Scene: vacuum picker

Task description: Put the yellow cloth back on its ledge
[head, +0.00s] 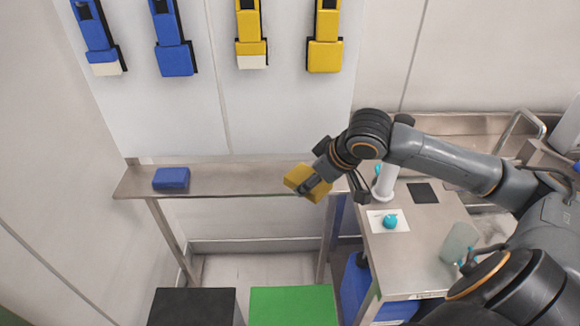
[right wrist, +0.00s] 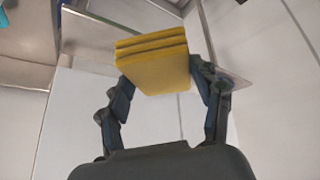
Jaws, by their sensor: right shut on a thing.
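The yellow cloth (head: 301,181) is a folded, layered block. My right gripper (head: 316,184) is shut on it and holds it at the right part of the metal ledge (head: 235,180), as seen in the head view. I cannot tell whether the cloth touches the ledge. In the right wrist view the cloth (right wrist: 154,62) sits between the two fingers of my right gripper (right wrist: 160,80), slightly tilted. A folded blue cloth (head: 171,179) lies on the left end of the ledge. My left gripper is not in view.
Blue and yellow holders (head: 325,40) hang on the wall above. A metal table (head: 425,235) on the right bears a white cylinder, a teal ball (head: 390,220) on a white sheet and a dark pad (head: 423,193). Black (head: 192,305) and green (head: 293,305) boxes stand below. The ledge's middle is clear.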

